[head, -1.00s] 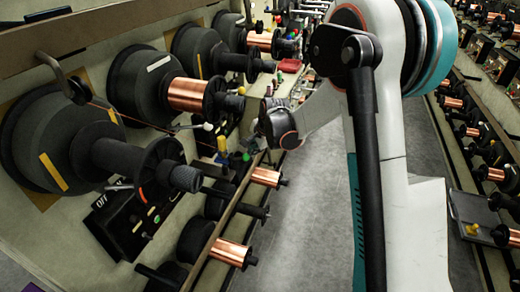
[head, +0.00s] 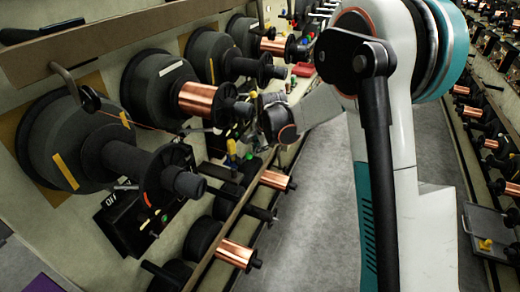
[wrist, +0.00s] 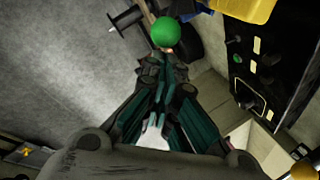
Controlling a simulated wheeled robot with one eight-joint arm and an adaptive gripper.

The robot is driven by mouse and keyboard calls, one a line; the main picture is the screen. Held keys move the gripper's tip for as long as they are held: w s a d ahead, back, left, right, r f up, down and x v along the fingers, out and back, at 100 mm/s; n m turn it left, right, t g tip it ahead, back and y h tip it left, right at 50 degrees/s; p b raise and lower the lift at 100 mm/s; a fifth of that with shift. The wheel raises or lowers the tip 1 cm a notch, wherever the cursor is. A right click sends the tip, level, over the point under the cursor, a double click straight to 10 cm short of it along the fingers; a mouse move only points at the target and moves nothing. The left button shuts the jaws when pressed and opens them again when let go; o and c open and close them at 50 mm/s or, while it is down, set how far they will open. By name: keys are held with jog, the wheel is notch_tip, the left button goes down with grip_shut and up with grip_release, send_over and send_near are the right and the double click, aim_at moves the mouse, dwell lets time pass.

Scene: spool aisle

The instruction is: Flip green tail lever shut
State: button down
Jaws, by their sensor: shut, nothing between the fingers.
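A round green knob (wrist: 165,32), likely the end of the green tail lever, shows in the wrist view just beyond my fingertips. My gripper (wrist: 161,60) is shut and empty, its fingers together right below the knob. I cannot tell whether the tips touch it. The lever's arm and pivot are hidden behind the fingers. In the head view a small green part (head: 249,156) shows below my wrist, near the rail. My gripper is small and dark there, against the dark spools.
A yellow part (wrist: 245,9) and a black control panel (wrist: 262,62) lie close on the right in the wrist view. In the head view, large spools and a copper spool (head: 201,99) line the left wall. The grey aisle floor (head: 320,200) is clear.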

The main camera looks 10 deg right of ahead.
jog(key=shift+r, duration=0.4)
jog(key=w+d+f, duration=0.1)
jog(key=d, duration=0.3)
notch_tip(320, 180, up, 10)
jog(key=s+a+p, duration=0.1)
jog(key=s+p, duration=0.1)
jog(key=shift+s, duration=0.15)
jog(key=shift+s+f, duration=0.15)
